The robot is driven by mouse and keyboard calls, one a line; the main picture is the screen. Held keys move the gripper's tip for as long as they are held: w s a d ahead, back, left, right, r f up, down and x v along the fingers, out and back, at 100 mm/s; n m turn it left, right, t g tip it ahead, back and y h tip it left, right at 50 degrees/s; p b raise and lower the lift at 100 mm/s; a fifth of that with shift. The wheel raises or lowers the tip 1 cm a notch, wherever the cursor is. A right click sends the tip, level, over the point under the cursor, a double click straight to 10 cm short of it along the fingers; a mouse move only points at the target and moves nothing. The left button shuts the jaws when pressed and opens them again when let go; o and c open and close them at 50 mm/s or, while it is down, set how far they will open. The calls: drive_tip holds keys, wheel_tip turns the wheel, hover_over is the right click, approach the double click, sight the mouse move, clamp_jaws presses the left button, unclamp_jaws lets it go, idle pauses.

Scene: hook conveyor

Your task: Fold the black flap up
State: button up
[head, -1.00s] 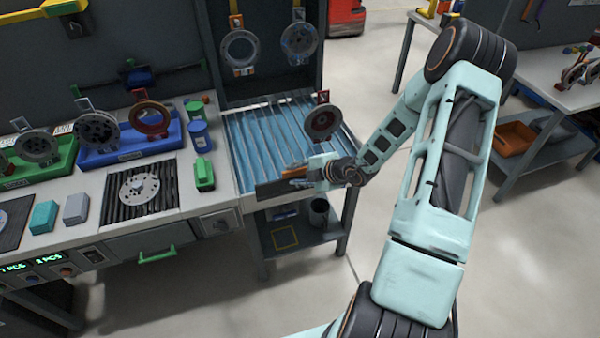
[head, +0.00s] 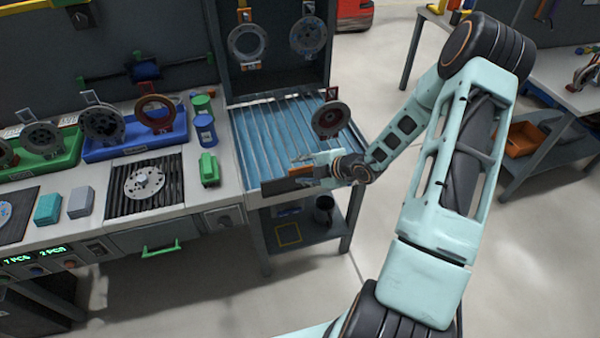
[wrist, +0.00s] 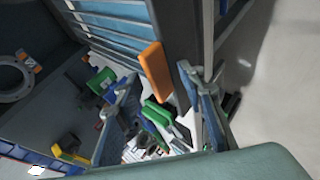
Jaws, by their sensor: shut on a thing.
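The black flap (head: 278,187) is at the front edge of the blue roller conveyor (head: 262,150). An orange block (head: 300,171) shows at the flap, beside my fingers. My gripper (head: 315,166) is at the flap's right part, reaching in from the right, and is shut on it. In the wrist view the fingers of my gripper (wrist: 160,82) stand on both sides of the orange block (wrist: 155,70), by a dark panel that seems to be the flap (wrist: 178,28). The exact contact is hidden.
A dark disc (head: 331,119) hangs just above the conveyor, close behind my gripper. A green box (head: 209,169) and blue canister (head: 204,130) stand on the bench left of the conveyor. A lower shelf with a dark bin (head: 324,210) is below.

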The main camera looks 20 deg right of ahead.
drive_tip(key=v, duration=1)
drive_tip(key=shift+s+d, duration=0.15)
drive_tip(key=shift+s, duration=0.25)
drive_tip(key=shift+f, duration=0.1)
